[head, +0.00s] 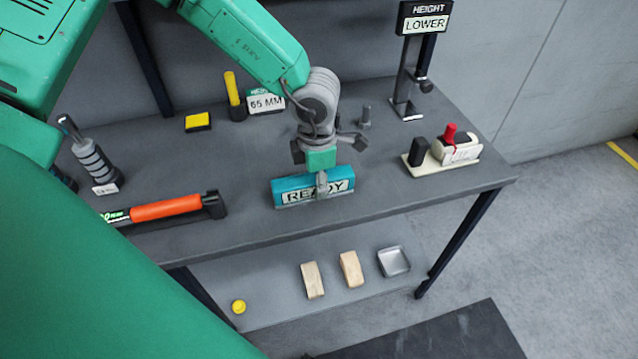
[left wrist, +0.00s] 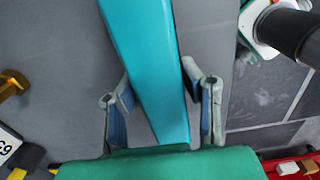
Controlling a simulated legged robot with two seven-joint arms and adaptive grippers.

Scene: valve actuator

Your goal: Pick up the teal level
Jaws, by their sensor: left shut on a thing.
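The teal level (head: 290,190) is a long block with a white "READY" label on its front face, near the front edge of the grey table. My left gripper (head: 321,183) comes down over the middle of the level and is shut on it, one finger crossing the label. In the left wrist view the level (left wrist: 148,60) runs between the two fingers of my left gripper (left wrist: 163,98). I cannot tell whether the level touches the tabletop. My right gripper is not in view.
An orange-handled tool (head: 166,208) lies left of the level. A cream fixture with a red knob (head: 450,134) stands to the right, and a "LOWER" height stand (head: 407,75) behind. A "65 MM" sign (head: 266,101) and yellow block (head: 198,121) sit at the back. Wooden blocks (head: 350,268) lie on the lower shelf.

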